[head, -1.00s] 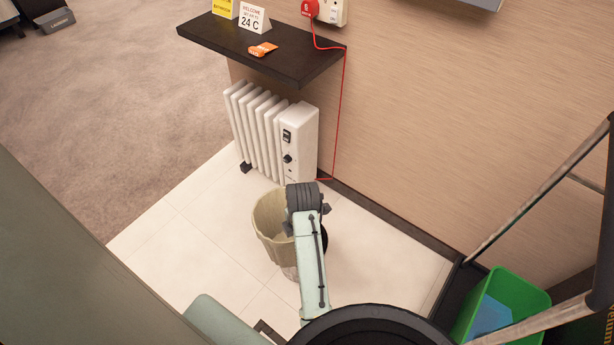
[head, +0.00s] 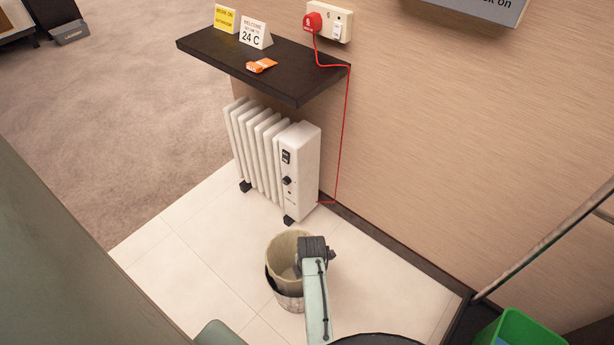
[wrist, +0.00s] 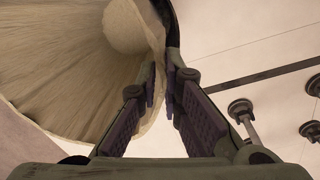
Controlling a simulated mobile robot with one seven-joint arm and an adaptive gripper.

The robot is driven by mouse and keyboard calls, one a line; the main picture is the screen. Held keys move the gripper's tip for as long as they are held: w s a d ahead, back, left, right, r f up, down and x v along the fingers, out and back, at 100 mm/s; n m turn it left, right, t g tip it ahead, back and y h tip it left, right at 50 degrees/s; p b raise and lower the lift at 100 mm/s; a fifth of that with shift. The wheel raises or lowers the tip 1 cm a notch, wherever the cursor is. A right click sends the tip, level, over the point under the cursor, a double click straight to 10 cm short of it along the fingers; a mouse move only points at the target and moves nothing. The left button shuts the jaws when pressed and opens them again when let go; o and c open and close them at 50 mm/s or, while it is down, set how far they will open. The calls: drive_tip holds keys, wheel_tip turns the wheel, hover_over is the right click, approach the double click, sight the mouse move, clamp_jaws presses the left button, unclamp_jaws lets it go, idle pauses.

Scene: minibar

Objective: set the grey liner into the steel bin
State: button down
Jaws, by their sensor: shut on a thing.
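The grey liner (head: 285,247), beige-grey and bucket-shaped with an open top, is at the steel bin on the floor below the heater. The steel bin (head: 290,302) shows as a dark edge and a pale metallic lower side under the liner. The liner appears at least partly within the bin's mouth; how deep it sits cannot be told. My gripper (wrist: 161,88) is shut on the liner's wall near its rim. In the wrist view the liner (wrist: 70,65) fills the upper left, with a dark curved edge beside it. My arm hides the bin's right side and the fingertips in the head view.
A white oil heater (head: 275,160) stands behind the bin, under a dark wall shelf (head: 300,88) with signs and an orange packet. A red cord (head: 343,140) hangs down the wall. A green container (head: 515,328) is at lower right. Tiles left of the bin are clear.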

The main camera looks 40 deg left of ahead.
drive_tip(key=shift+f, duration=3.05)
drive_tip(key=shift+f+b, duration=0.25)
drive_tip(key=shift+b, duration=0.05)
drive_tip(key=c, duration=1.8)
unclamp_jaws()
drive_tip(key=shift+o, duration=0.2)
